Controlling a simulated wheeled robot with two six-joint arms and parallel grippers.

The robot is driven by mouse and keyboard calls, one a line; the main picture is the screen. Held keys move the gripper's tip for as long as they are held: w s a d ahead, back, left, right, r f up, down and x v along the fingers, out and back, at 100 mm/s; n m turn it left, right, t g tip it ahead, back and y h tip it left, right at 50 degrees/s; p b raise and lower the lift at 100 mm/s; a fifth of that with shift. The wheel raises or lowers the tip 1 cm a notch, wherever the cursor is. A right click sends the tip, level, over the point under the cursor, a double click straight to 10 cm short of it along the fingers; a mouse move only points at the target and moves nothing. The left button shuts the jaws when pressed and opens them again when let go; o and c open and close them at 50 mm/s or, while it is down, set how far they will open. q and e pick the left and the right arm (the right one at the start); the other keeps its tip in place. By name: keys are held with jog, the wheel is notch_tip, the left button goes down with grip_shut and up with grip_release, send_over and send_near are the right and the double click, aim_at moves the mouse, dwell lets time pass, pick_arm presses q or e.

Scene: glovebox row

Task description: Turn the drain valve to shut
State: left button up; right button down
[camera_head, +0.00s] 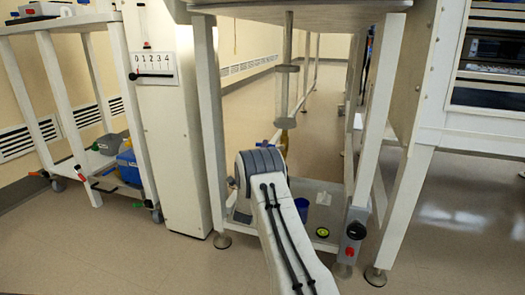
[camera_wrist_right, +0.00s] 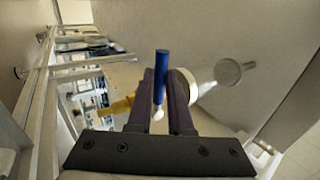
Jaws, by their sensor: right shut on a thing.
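The drain pipe (camera_head: 283,85) hangs down under the table, with the brass-coloured drain valve (camera_head: 284,140) at its lower end. In the right wrist view the valve's blue lever (camera_wrist_right: 161,62) stands between the two dark fingers of my right gripper (camera_wrist_right: 160,80), which is shut on it. The yellow valve body (camera_wrist_right: 117,106) shows left of the fingers, and a white collar (camera_wrist_right: 185,84) and clear tube (camera_wrist_right: 215,78) to the right. In the head view my right arm covers most of its gripper and the lever. My left gripper is in neither view.
The table top (camera_head: 300,4) is above my arm, with white legs (camera_head: 208,130) on both sides. A box with a red button (camera_head: 354,238) is on the right leg. A blue cup (camera_head: 302,208) stands on the low shelf. A cart (camera_head: 75,150) stands left.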

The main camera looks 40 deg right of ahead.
jog(key=shift+d, duration=0.1)
jog(key=c, duration=0.8)
grip_release()
jog(key=shift+c, duration=0.2)
jog(key=p+v, duration=0.2)
jog(key=v, duration=0.8)
jog(key=shift+a, duration=0.25)
